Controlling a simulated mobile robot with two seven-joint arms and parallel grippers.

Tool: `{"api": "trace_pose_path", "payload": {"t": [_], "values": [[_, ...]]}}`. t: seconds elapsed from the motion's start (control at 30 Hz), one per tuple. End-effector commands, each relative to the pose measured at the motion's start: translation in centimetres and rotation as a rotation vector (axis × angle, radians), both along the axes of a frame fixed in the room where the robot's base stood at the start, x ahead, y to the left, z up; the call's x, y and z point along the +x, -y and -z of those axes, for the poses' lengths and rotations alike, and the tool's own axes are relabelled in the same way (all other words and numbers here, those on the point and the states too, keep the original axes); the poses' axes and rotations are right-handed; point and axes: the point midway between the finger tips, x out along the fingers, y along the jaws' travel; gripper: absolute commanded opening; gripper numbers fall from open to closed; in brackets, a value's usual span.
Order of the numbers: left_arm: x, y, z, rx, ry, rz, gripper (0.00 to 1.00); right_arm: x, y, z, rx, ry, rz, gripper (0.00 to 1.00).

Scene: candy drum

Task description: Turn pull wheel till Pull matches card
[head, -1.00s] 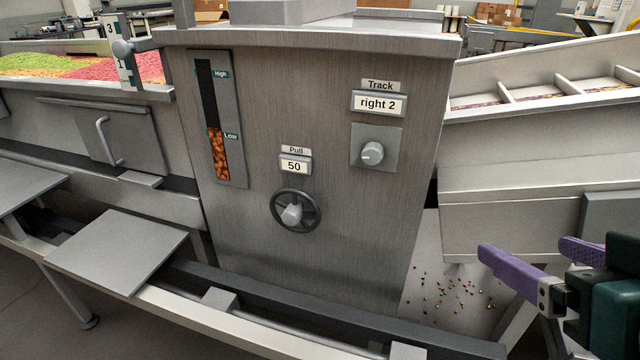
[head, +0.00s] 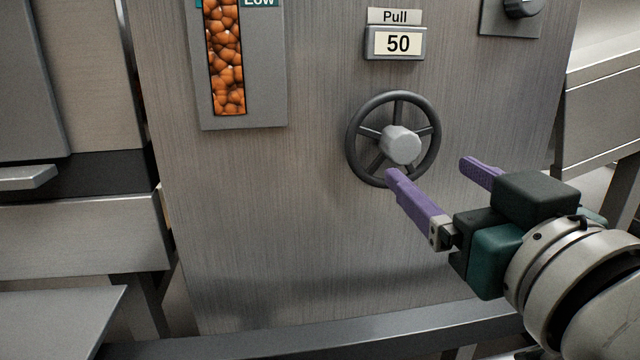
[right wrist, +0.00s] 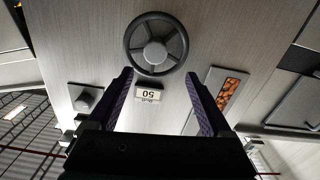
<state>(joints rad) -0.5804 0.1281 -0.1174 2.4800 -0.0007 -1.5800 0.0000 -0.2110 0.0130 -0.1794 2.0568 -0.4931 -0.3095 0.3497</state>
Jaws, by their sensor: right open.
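The pull wheel (head: 366,122) is a dark spoked handwheel with a grey hub on the front of the metal cabinet. The Pull display (head: 397,43) above it reads 50. My right gripper (head: 432,168) is open and empty at the lower right of the wheel, its purple fingers pointing toward it. One fingertip overlaps the wheel's lower rim in the head view; I cannot tell whether they touch. In the right wrist view the wheel (right wrist: 155,68) lies ahead, beyond the open fingers (right wrist: 156,78), with the upside-down Pull display (right wrist: 148,94) between them. No card is in view. My left gripper is not in view.
A gauge window (head: 225,60) with orange candy is at the upper left of the cabinet. A dark knob (head: 522,8) is at the upper right. A metal rail (head: 300,333) runs along the cabinet's foot. The panel around the wheel is clear.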

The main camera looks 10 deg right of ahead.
Motion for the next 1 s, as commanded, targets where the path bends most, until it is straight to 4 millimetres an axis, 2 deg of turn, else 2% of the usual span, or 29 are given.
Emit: {"api": "trace_pose_path", "payload": {"t": [0.17,0.6,0.8,1.0], "values": [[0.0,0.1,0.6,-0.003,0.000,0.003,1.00,1.2,-0.1,0.1,-0.002,0.007,-0.002,0.84],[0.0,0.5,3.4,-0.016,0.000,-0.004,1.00,8.3,-0.3,0.2,-0.004,0.006,-0.002,0.84],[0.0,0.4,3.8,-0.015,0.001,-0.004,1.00,9.7,-0.4,0.1,-0.001,0.003,-0.001,0.84],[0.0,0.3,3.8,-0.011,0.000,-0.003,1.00,9.9,-0.4,0.1,-0.001,0.001,-0.001,0.84]]}}
